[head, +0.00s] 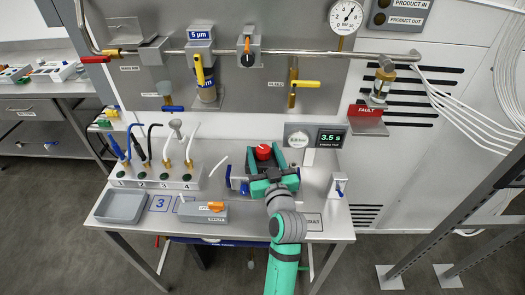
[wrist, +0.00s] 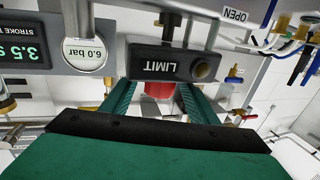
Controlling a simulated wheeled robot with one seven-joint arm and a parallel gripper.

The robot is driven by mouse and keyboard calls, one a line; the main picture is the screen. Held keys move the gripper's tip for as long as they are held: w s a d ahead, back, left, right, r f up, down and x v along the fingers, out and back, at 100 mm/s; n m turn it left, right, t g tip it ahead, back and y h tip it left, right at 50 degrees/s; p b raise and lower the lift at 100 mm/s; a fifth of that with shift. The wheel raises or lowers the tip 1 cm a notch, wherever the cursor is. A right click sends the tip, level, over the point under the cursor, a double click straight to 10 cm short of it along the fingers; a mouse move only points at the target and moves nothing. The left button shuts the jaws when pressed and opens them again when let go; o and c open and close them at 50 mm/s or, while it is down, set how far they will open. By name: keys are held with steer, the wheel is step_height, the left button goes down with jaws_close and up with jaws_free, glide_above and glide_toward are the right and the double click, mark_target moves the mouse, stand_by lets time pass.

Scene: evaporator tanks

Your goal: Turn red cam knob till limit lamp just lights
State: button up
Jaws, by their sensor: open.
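The red cam knob (head: 263,152) stands on the bench top, to the right of its middle. My gripper (head: 264,158) is open, with one green finger on each side of the knob. In the wrist view the knob (wrist: 158,88) shows between the fingers of my gripper (wrist: 155,95), partly hidden behind the LIMIT box. I cannot tell if the fingers touch it. The black LIMIT box (wrist: 160,64), upside down in the wrist view, carries a round lamp (wrist: 201,70) that looks dark. The knob's lower part is hidden.
A display (head: 331,138) reads 3.5 s beside a round gauge (head: 298,137), which reads 6.0 bar in the wrist view. A block with several hose fittings (head: 155,181) and a grey tray (head: 121,207) stand left. A small blue-handled valve (head: 338,187) stands right. Pipes and yellow-handled valves are behind.

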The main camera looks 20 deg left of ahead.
steer(key=v, duration=1)
steer(key=shift+d+f, duration=0.1)
steer(key=s+d+f+m+h, duration=0.1)
steer(key=f, duration=0.2)
steer(key=s+d+f+m+h, duration=0.1)
steer(key=s+d+f, duration=0.1)
steer(key=f, duration=0.1)
steer(key=s+d+f+m+h, duration=0.1)
steer(key=s+d+f, duration=0.1)
steer(key=f, duration=0.1)
steer(key=shift+s+t, duration=0.15)
steer(key=shift+t, duration=0.15)
steer(key=s+d+f+m+h, duration=0.25)
steer(key=s+d+f, duration=0.2)
steer(key=s, duration=0.45)
steer(key=s+d+f+m+h, duration=0.1)
steer(key=s+d+f+h, duration=0.3)
steer(key=s, duration=1.7)
steer(key=shift+s+r, duration=0.15)
steer(key=shift+r, duration=0.25)
